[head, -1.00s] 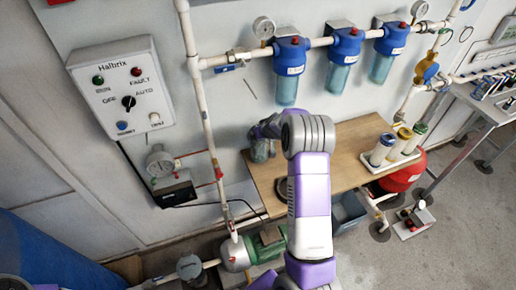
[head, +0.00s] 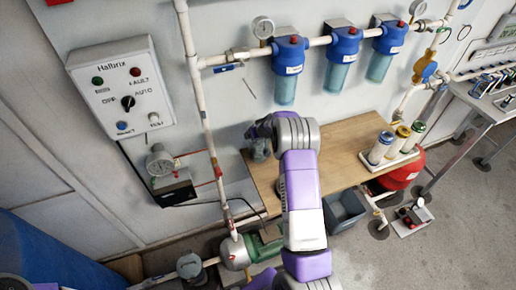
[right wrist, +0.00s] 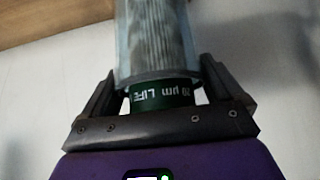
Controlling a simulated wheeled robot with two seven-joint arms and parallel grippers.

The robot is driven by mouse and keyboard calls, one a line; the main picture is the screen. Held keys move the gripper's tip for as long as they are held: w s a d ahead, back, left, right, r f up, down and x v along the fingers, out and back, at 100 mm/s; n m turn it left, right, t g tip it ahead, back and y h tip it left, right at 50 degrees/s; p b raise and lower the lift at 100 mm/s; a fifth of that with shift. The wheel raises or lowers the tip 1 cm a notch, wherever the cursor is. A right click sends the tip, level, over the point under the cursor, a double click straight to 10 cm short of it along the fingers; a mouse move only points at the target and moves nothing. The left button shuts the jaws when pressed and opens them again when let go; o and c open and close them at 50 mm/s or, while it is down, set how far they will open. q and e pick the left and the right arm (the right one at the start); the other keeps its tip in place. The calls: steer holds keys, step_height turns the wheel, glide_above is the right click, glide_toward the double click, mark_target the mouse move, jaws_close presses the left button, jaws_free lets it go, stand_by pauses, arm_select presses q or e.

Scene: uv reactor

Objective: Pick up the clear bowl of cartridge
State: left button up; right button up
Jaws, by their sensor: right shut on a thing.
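My right gripper (right wrist: 165,100) is shut on the clear bowl of cartridge (right wrist: 160,40). In the right wrist view the bowl is see-through, with a pleated grey cartridge inside and a green band with white print at the near end. A finger lies on each side of it. In the head view my right gripper (head: 259,146) is at the left end of the wooden bench, close to the wall. My arm and hand hide much of the bowl there, and I cannot tell whether it touches the bench. My left gripper is not in view.
Three blue filter housings (head: 338,44) with clear bowls hang on the wall pipe above the wooden bench (head: 335,160). Several cartridges stand in a white tray (head: 392,162) at the bench's right. A grey bin (head: 345,210) stands below; a control box (head: 122,88) is left.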

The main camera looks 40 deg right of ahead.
steer(key=shift+c, duration=0.7)
steer(key=shift+r, duration=0.2)
